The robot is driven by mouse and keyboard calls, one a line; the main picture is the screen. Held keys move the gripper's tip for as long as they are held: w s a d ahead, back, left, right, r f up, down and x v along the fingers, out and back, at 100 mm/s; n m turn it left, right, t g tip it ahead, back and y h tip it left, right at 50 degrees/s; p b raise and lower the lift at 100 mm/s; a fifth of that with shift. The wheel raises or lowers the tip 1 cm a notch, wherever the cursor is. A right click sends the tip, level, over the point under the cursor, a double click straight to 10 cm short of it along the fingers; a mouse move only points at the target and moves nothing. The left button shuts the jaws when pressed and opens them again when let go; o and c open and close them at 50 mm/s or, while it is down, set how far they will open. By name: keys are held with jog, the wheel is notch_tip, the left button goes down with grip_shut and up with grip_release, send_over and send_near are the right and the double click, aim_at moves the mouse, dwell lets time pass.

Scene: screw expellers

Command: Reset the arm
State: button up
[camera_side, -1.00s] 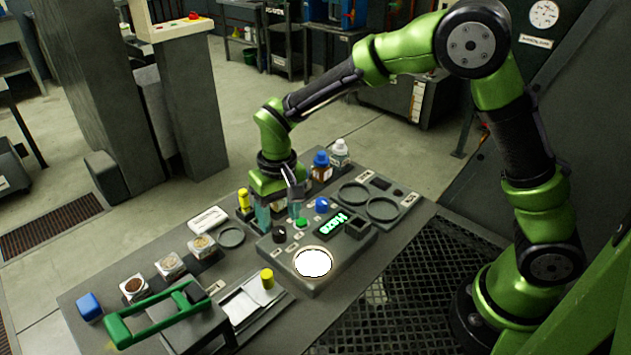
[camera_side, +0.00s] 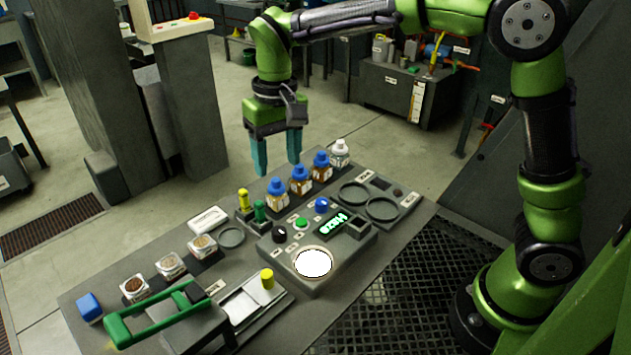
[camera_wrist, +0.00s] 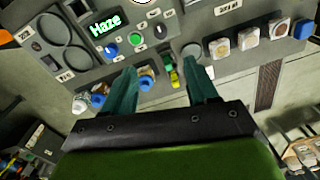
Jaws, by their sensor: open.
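My gripper (camera_side: 277,155) is open and empty, pointing down, well above the far edge of the workbench (camera_side: 75,290). Its two teal fingers are apart, and nothing is between them. In the wrist view, the open gripper (camera_wrist: 164,80) shows with the bench beyond its fingertips. Below and to the right of it in the side view stand several bottles in a row, two blue-capped ones (camera_side: 277,195) (camera_side: 301,181) among them, and a white-capped bottle (camera_side: 340,154) at the end.
A control panel (camera_side: 330,255) with a lit "Haze" display (camera_side: 334,224) and white disc (camera_side: 313,263) sits mid-bench. Yellow (camera_side: 244,199) and green (camera_side: 261,211) cylinders stand left of the bottles. Sample dishes (camera_side: 134,288), a green-handled press (camera_side: 150,318) and a blue block (camera_side: 89,306) are front left. The air around my gripper is clear.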

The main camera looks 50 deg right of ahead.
jog(key=shift+w, duration=0.1)
jog(key=s+d+r+m+t, duration=0.1)
jog(key=s+d+t, duration=0.2)
jog(key=s, duration=0.6)
jog(key=s+d+r+t+y, duration=0.1)
jog(key=s+d+r+t, duration=0.1)
jog(key=s+d+t, duration=0.2)
jog(key=s+d, duration=0.3)
jog(key=s, duration=0.2)
jog(key=shift+r+m, duration=0.2)
jog(key=shift+m, duration=0.2)
